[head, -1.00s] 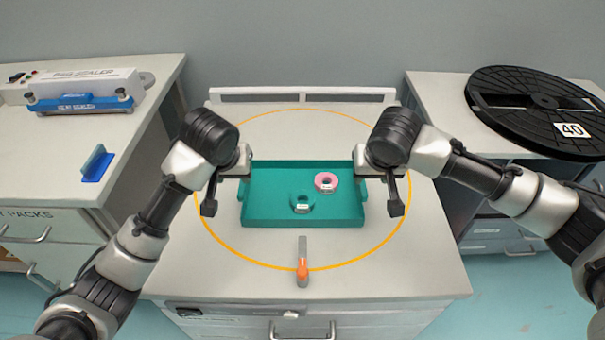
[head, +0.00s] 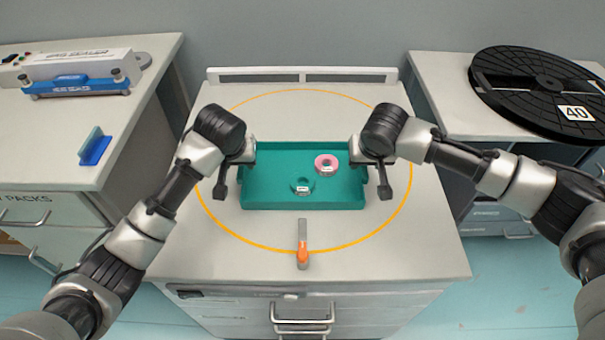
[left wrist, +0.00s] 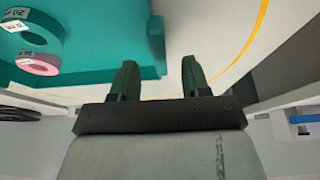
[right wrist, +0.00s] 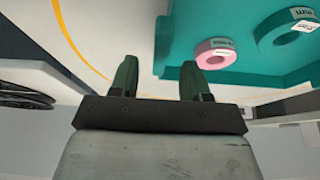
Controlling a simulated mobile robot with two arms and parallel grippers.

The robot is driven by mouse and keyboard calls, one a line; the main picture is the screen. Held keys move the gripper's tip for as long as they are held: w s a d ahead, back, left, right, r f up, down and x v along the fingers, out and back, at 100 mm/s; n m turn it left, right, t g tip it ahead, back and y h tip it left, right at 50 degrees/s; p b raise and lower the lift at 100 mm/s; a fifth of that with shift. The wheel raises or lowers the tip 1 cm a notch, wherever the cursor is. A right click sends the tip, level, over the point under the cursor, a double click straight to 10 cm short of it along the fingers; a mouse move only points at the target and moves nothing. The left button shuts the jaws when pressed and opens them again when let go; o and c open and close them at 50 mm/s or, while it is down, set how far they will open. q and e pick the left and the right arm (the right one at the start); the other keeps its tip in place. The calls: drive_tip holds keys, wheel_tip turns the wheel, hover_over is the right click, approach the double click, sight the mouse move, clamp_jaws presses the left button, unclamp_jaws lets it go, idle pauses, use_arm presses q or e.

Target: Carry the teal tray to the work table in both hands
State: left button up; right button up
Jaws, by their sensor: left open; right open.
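The teal tray (head: 260,203) lies flat on the middle table, inside a yellow ring. It holds a pink roll (head: 327,160) and a teal roll (head: 302,187), both labelled. My left gripper (head: 247,165) is at the tray's left end, and my right gripper (head: 357,163) is at its right end. In the left wrist view, a tray handle (left wrist: 156,40) lies in line with the gap between the open fingers. In the right wrist view, the other handle (right wrist: 163,42) lines up the same way. Whether the fingers reach around the handles is unclear.
The middle table (head: 400,265) has a low back rail (head: 345,76) and an orange-and-grey tool (head: 302,247) in front of the tray. A bag sealer (head: 80,75) and blue holder (head: 95,148) stand on the left counter. A black reel (head: 530,85) marked 40 lies on the right counter.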

use_arm(q)
drive_tip(key=shift+x, duration=1.95)
use_arm(e)
drive_tip(key=shift+x, duration=1.95)
use_arm(q)
drive_tip(key=shift+c, duration=0.2)
use_arm(e)
drive_tip(key=shift+c, duration=0.2)
use_arm(q)
clamp_jaws()
use_arm(e)
clamp_jaws()
